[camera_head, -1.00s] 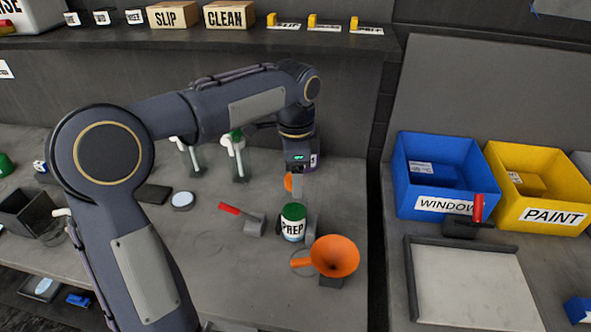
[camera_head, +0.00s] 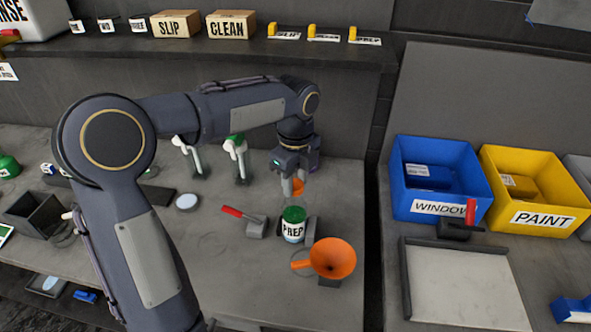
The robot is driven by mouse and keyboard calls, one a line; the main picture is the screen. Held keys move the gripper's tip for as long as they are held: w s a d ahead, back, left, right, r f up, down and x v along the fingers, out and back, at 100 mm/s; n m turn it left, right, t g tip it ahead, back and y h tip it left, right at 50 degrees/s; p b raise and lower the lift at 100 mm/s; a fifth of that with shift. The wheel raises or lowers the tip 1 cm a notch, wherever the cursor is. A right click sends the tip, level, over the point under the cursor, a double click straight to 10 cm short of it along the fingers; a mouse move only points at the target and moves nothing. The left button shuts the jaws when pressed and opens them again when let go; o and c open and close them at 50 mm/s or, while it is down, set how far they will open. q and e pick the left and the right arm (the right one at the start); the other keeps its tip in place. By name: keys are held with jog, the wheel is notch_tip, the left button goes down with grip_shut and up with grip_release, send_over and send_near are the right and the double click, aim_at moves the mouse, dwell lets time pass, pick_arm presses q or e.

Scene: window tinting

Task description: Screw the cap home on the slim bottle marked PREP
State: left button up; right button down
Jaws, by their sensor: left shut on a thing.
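A bottle marked PREP (camera_head: 293,230), with a white label and a green top (camera_head: 293,214), stands upright in front of my left gripper (camera_head: 294,190). The gripper points down just behind and above the green top, apart from it in the picture. It is shut on a small orange piece (camera_head: 298,187) that shows between its fingers. I cannot tell whether that piece is a cap, or what is under it, as the fingers and bottle hide its lower part. My right gripper is not in view.
An orange funnel (camera_head: 334,257) stands close at the bottle's right front. A red-handled tool (camera_head: 241,215) lies to its left. Blue (camera_head: 440,180) and yellow (camera_head: 537,190) bins are at right.

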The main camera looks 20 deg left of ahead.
pick_arm(q)
jog(key=m+p, duration=0.1)
jog(key=m, duration=0.2)
jog(key=shift+r+m+p, duration=0.3)
jog(key=shift+m+p, duration=0.05)
jog(key=shift+m, duration=0.05)
jog(key=shift+f+m, duration=0.1)
jog(key=shift+m, duration=0.5)
jog(key=shift+f+m+p, duration=0.15)
jog(key=shift+m+p, duration=0.15)
jog(key=shift+m, duration=0.1)
jog(key=o, duration=0.9)
jog(key=shift+o, duration=0.2)
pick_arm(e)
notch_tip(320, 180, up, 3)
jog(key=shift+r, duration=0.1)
